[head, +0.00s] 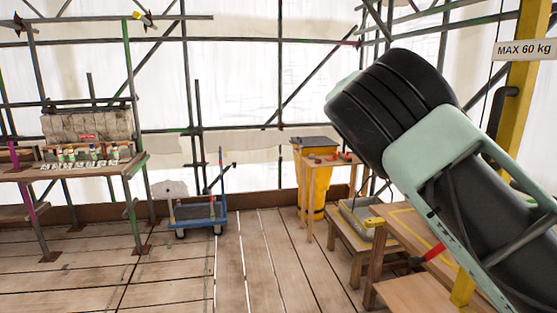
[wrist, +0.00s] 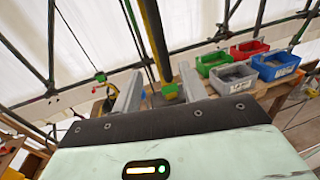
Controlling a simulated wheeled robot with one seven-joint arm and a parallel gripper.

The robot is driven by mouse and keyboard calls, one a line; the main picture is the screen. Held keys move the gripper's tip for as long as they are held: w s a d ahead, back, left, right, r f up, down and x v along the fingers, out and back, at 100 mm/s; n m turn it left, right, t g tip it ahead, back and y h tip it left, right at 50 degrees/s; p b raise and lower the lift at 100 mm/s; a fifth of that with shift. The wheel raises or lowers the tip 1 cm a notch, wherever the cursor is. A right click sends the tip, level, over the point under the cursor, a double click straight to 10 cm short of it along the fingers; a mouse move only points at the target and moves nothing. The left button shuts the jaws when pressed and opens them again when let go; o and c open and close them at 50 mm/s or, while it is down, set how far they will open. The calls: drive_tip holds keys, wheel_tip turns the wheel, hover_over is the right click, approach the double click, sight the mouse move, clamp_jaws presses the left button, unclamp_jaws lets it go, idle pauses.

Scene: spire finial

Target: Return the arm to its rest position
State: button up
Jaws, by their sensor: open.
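My arm (head: 440,150), in black and pale green, rises across the right side of the head view, large and close to the camera. My gripper does not show clearly there. In the wrist view my gripper (wrist: 160,80) has two grey fingers standing well apart, with nothing held between them. A yellow and black post (wrist: 154,35) shows behind the gap between the fingers, and it looks apart from them.
Red (wrist: 248,49), green (wrist: 212,62), grey (wrist: 234,78) and blue (wrist: 277,66) bins sit beyond my gripper. A blue cart (head: 198,216) and a yellow bin (head: 318,185) stand on the plank floor. Wooden benches (head: 400,235) are close at right; the middle floor is clear.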

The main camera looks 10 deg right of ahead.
drive_tip(key=s+a+f+m+y+b, duration=0.1)
drive_tip(key=s+f+y, duration=0.15)
drive_tip(key=f, duration=0.55)
drive_tip(key=s+a+f+y, duration=0.1)
drive_tip(key=s+f+y, duration=0.1)
drive_tip(key=f+y, duration=0.35)
drive_tip(key=s+a+f+m+t+y+b, duration=0.1)
drive_tip(key=s+a+f+y, duration=0.1)
drive_tip(key=s+a+f, duration=0.4)
drive_tip(key=s+a+f+m+y+b, duration=0.1)
drive_tip(key=s+a+f+m+y, duration=0.1)
drive_tip(key=a+f, duration=0.4)
drive_tip(key=s+a+f+m+y, duration=0.1)
drive_tip(key=s+a+y, duration=0.1)
drive_tip(key=s+a, duration=0.3)
drive_tip(key=s+a+f+m+y+b, duration=0.1)
drive_tip(key=s+a, duration=0.5)
drive_tip(key=s, duration=0.6)
drive_tip(key=s+a+f+m+y+b, duration=0.1)
drive_tip(key=s+a+m+y, duration=0.1)
drive_tip(key=s+a, duration=0.4)
drive_tip(key=s+y, duration=0.1)
drive_tip(key=s, duration=0.2)
drive_tip(key=shift+m+t, duration=0.4)
